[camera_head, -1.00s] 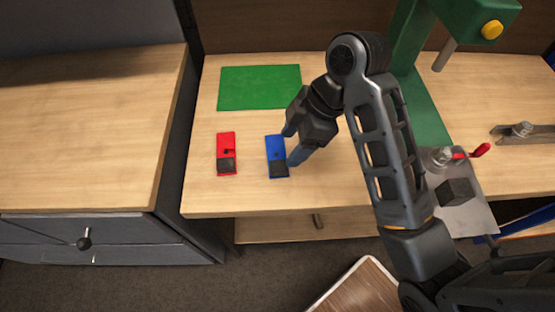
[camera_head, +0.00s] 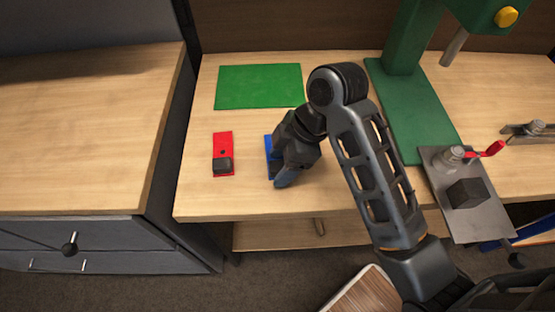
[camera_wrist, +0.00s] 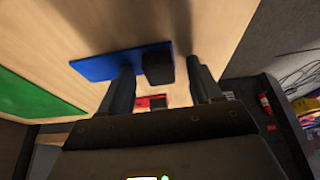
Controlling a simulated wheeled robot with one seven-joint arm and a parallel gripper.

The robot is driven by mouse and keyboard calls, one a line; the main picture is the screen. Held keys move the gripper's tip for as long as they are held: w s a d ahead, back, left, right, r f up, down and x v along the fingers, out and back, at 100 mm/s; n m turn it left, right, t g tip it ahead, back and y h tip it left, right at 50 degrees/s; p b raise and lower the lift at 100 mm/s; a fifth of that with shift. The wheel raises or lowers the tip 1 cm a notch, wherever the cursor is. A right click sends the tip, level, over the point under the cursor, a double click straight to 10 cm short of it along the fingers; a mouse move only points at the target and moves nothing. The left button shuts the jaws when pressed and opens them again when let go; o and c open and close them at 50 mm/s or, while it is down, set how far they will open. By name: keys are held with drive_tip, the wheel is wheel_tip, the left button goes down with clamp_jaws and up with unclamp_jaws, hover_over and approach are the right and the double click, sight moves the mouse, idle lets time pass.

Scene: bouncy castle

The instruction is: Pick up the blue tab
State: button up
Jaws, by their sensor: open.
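The blue tab (camera_head: 268,150) is a flat blue plate on the wooden bench, mostly hidden behind my gripper in the head view. In the wrist view the blue tab (camera_wrist: 98,66) shows with a black block (camera_wrist: 158,68) on one end. My gripper (camera_head: 282,172) is over the tab, its fingers pointing down to the bench. In the wrist view my gripper (camera_wrist: 165,85) is open, with one finger on each side of the black block. Whether the fingers touch it, I cannot tell.
A red tab (camera_head: 223,142) with a black block lies to the left. A green mat (camera_head: 259,86) lies behind. A green drill press (camera_head: 405,100) and a metal vise plate (camera_head: 470,215) stand to the right. The bench's front edge is close.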

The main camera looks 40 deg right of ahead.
drive_tip(key=shift+c, duration=0.3)
drive_tip(key=c, duration=1.1)
drive_tip(key=shift+r, duration=0.1)
